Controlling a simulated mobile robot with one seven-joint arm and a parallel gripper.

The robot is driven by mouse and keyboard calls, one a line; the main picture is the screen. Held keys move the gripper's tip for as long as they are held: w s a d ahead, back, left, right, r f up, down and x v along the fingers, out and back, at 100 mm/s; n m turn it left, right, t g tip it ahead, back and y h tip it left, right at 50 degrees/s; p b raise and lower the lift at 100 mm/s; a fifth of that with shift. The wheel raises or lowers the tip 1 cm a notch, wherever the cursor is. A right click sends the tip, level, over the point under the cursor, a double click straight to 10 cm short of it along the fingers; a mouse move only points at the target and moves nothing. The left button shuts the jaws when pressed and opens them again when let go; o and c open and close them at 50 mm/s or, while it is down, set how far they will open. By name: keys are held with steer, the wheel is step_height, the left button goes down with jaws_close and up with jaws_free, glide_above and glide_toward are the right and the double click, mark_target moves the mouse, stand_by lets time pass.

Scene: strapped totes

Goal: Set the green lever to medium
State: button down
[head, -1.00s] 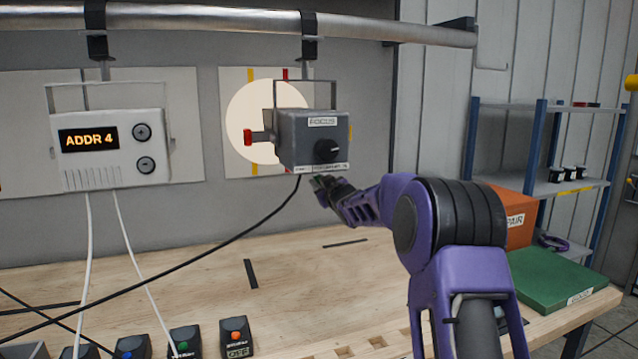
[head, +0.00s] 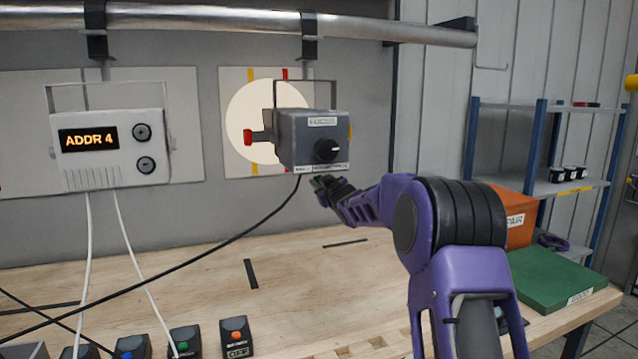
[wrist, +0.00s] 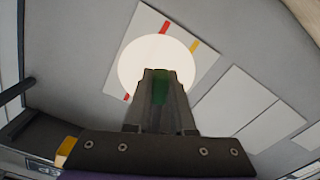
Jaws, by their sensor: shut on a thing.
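A grey lamp box (head: 315,138) labelled FOCUS hangs from the overhead pipe, with a black knob (head: 327,150) on its face and a red-ended piece (head: 249,137) on its left side. A label strip with scale words too small to read runs along its lower front edge. My gripper (head: 320,184) is just below that edge. In the wrist view, a green piece (wrist: 160,88), apparently the green lever, sits between the fingers, which are shut on it. The fingers hide most of the lever, so its setting cannot be read.
A white unit (head: 112,150) showing ADDR 4 hangs at left. A black cable drops from the lamp box across the bench (head: 200,265). Several small switch boxes, one with an orange button (head: 236,336), line the front edge. A green case (head: 550,280) and an orange box are at right.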

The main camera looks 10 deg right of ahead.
stand_by(0.3)
steer(key=shift+a+f+b, duration=0.25)
steer(key=shift+a+b, duration=0.05)
steer(key=shift+b, duration=0.05)
steer(key=a+m+b, duration=0.1)
steer(key=a, duration=0.1)
steer(key=a+m+b, duration=0.1)
steer(key=m, duration=0.1)
steer(key=s+a+f+m+b, duration=0.1)
steer(key=a+m, duration=0.1)
steer(key=shift+s+a, duration=0.1)
steer(key=shift+a, duration=0.2)
steer(key=c, duration=0.8)
jaws_free()
steer(key=shift+r, duration=0.1)
steer(key=shift+o, duration=0.2)
steer(key=shift+s, duration=0.15)
